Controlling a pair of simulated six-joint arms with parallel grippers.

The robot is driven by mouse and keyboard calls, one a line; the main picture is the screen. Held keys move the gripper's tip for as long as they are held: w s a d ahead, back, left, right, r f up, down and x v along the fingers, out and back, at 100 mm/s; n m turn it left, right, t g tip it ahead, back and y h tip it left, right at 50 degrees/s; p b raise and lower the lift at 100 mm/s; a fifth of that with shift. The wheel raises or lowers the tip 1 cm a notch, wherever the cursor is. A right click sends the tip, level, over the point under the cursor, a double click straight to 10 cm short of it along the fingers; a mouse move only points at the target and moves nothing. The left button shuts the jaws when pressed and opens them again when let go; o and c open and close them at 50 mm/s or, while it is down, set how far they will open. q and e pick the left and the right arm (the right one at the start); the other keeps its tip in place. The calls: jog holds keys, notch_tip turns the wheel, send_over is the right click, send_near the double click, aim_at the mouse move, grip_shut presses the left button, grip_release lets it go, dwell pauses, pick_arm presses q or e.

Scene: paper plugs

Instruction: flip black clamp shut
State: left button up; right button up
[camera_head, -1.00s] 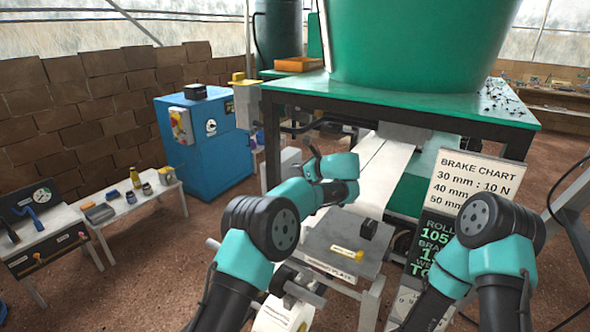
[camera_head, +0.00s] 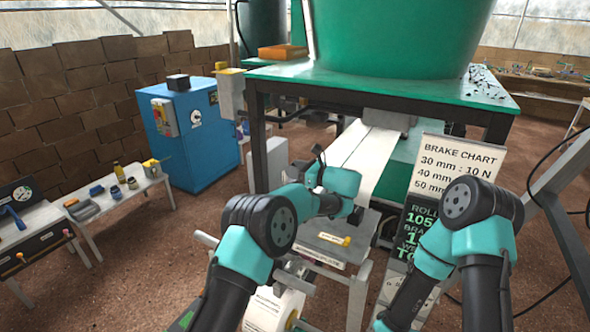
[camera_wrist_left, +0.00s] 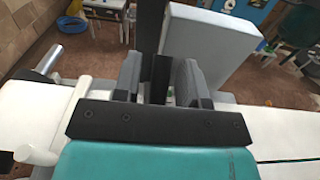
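My left gripper (camera_head: 318,163) is over the white paper strip (camera_head: 365,150), largely hidden behind my own wrist in the head view. In the left wrist view its two dark fingers (camera_wrist_left: 160,82) stand apart. A black upright bar (camera_wrist_left: 154,40), which looks like the black clamp's lever, rises between them. A thin black piece (camera_head: 318,152) also shows at the gripper in the head view. The clamp's base is hidden, and I cannot tell whether the fingers touch the bar. My right arm shows at the right, but its gripper is out of view.
A grey plate (camera_head: 335,235) with a yellow label and a black block (camera_head: 356,215) lies in front of my left wrist. A pale upright panel (camera_head: 268,165) stands left of the strip. A green table (camera_head: 380,85) overhangs behind. The brake chart (camera_head: 460,165) stands right.

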pick_arm(q)
jog(key=shift+o, duration=0.2)
jog(key=shift+d, duration=0.1)
jog(key=v, duration=1.1)
jog(key=shift+s+d, duration=0.25)
jog(key=shift+d, duration=0.1)
